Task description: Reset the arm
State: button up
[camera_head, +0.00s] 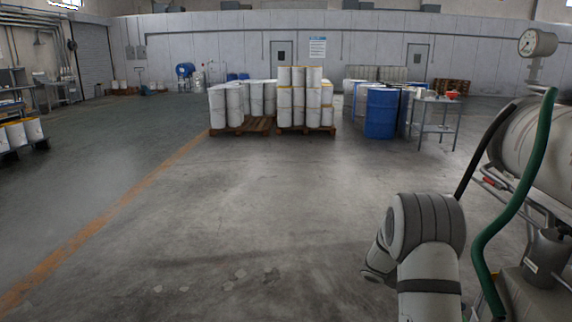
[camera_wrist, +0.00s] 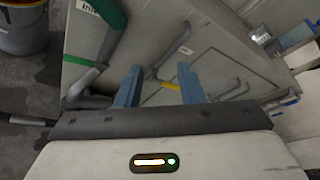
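My gripper (camera_wrist: 158,80) shows in the wrist view with its two blue fingers standing well apart. It is open, and I see nothing held between the fingers. Beyond them is a grey panel (camera_wrist: 215,60) with pipes and a small yellow piece; how far off it is I cannot tell. In the head view my pale arm is bent at the lower right, and the gripper itself is hidden from that view.
A machine with a pale tank (camera_head: 545,150), green hose (camera_head: 515,205) and gauge (camera_head: 537,42) stands close to my arm on the right. Palletised white drums (camera_head: 297,100), blue drums (camera_head: 381,113) and a table (camera_head: 438,101) stand farther back. The floor ahead is clear. A bucket (camera_wrist: 22,30) shows in the wrist view.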

jog(key=s+a+r+m+t+y+p, duration=0.4)
jog(key=s+a+r+m, duration=0.6)
jog(key=a, duration=0.3)
jog(key=s+a+r+m+t+y+p, duration=0.3)
jog(key=s+a+r+m+y+p, duration=0.3)
jog(key=a, duration=0.8)
jog(key=s+r+m+y, duration=0.3)
jog(key=s+r+m, duration=0.2)
jog(key=shift+s+a+r+m+t, duration=0.2)
jog(key=shift+s+r+m+t, duration=0.05)
jog(key=shift+r+m+t, duration=0.15)
